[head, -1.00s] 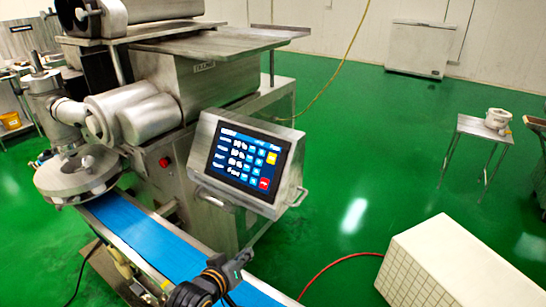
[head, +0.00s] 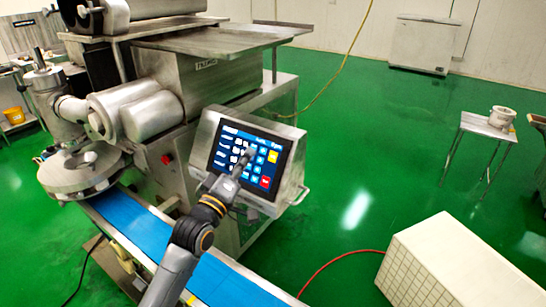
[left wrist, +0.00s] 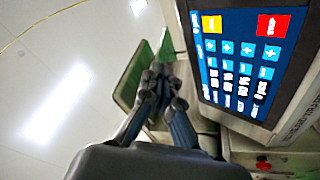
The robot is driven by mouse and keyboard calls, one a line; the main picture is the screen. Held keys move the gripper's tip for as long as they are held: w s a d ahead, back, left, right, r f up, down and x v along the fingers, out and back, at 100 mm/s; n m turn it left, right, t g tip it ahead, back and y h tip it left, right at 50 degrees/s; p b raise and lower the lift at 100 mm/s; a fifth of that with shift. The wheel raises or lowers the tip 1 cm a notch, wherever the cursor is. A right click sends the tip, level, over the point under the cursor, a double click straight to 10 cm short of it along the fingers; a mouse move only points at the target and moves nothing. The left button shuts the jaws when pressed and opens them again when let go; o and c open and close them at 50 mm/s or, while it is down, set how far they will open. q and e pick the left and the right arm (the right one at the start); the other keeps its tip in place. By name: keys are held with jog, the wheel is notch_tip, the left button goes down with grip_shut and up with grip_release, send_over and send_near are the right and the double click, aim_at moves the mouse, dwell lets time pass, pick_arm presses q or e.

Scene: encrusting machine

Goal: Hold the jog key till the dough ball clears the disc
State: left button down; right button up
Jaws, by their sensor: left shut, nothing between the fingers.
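The touch panel (head: 240,145) of the machine shows a blue screen with rows of keys, a yellow key (head: 272,157) and a red key (head: 265,182). Its labels are too small to read, so I cannot tell which is the jog key. My left gripper (head: 241,162) is shut and empty in front of the screen's lower middle. In the left wrist view its fingertips (left wrist: 158,80) lie beside the screen (left wrist: 240,60); I cannot tell whether they touch it. The round steel disc (head: 75,180) is at the left, above the belt. No dough ball shows. My right gripper is out of view.
The blue conveyor belt (head: 130,222) runs below the panel. A red button (head: 166,159) sits on the machine's side. A white tiled block (head: 455,265) stands at lower right, a small table (head: 486,128) behind it.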

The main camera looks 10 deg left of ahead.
aim_at(273, 157)
pick_arm(q)
jog(key=shift+w+d+f+b, duration=0.45)
jog(key=shift+w+f+b, duration=0.3)
jog(key=shift+w+b, duration=0.4)
jog(key=shift+w+d+f+b, duration=0.4)
jog(key=shift+w+f+b, duration=0.5)
jog(key=shift+w, duration=0.3)
jog(key=shift+w+d+f+b, duration=0.45)
jog(key=shift+w+f+b, duration=0.2)
jog(key=shift+w+b, duration=0.5)
jog(key=shift+w+d+f, duration=0.15)
jog(key=shift+w+f, duration=0.05)
jog(key=shift+w, duration=0.2)
